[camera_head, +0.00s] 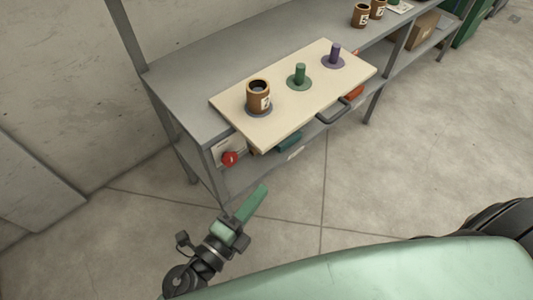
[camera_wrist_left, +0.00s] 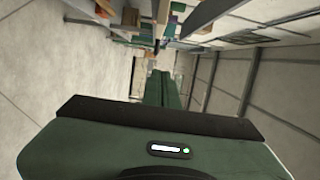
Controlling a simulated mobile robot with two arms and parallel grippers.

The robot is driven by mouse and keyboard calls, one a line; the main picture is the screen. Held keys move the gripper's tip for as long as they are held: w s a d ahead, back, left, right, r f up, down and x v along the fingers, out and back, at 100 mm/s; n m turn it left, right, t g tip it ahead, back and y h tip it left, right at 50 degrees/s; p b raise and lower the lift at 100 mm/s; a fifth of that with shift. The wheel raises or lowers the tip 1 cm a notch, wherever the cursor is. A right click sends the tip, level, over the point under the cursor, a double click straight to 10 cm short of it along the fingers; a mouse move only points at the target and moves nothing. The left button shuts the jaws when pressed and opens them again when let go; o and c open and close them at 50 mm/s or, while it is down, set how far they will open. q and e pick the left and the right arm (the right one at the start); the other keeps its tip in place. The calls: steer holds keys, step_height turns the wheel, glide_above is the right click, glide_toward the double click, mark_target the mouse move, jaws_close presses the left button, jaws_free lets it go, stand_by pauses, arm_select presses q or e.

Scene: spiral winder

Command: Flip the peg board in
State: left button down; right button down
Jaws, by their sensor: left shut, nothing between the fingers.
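The peg board (camera_head: 290,125) is a flat cream panel lying on the grey bench, its front part overhanging the bench's front edge. A dark handle (camera_head: 334,112) sits on its front edge, toward the right. A brown cup with a label (camera_head: 258,96) stands at its left end. A green peg (camera_head: 299,73) is in the middle and a purple peg (camera_head: 334,54) at the right end. My left gripper (camera_head: 260,192) is shut and empty, in front of and below the board's left end, apart from it. Its closed green fingers show in the left wrist view (camera_wrist_left: 164,90).
The grey bench (camera_head: 180,82) runs along the wall, with a lower shelf. A red button (camera_head: 229,159) is on its front left. More brown cups (camera_head: 361,15) stand farther right on the bench. The concrete floor (camera_head: 400,170) in front is clear.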

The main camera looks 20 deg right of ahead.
mark_target(239, 130)
arm_select(q)
steer(key=w+d+p, duration=0.1)
steer(key=w+d, duration=0.5)
steer(key=w, duration=0.3)
steer(key=shift+w+d, duration=0.2)
steer(key=shift+w, duration=0.15)
steer(key=w+a, duration=0.1)
steer(key=w, duration=0.2)
steer(key=w+a, duration=0.1)
steer(key=w, duration=0.2)
steer(key=w+a, duration=0.2)
steer(key=w, duration=0.2)
steer(key=shift+a+f+b, duration=0.1)
steer(key=shift+f+b, duration=0.05)
steer(key=shift+b, duration=0.25)
steer(key=shift+w+a, duration=0.15)
steer(key=shift+w, duration=0.3)
